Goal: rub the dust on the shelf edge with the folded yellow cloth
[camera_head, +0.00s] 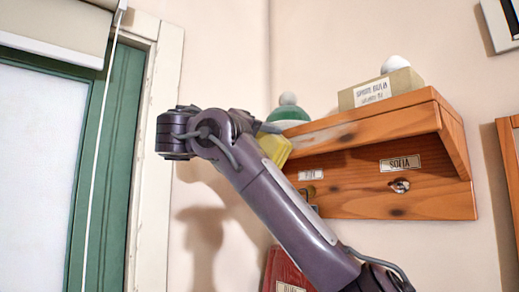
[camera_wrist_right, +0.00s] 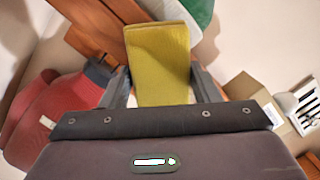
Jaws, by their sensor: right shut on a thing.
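The folded yellow cloth (camera_head: 275,148) is at the left end of the wooden shelf (camera_head: 400,122). A pale, greyish dust patch (camera_head: 322,137) lies along the left part of the shelf's front edge. My right gripper (camera_head: 268,130) is shut on the cloth, and my forearm hides part of the shelf's left side. In the right wrist view the cloth (camera_wrist_right: 160,62) stands out between the two fingers, in front of the wood (camera_wrist_right: 97,30). I cannot tell whether the cloth touches the edge. My left gripper is not in view.
A green and white hat (camera_head: 289,112) and a labelled box (camera_head: 382,88) with a white ball sit on the shelf. Below are name labels and a knob (camera_head: 400,186). A red thing (camera_head: 285,270) hangs lower. A green-framed window (camera_head: 120,150) is left.

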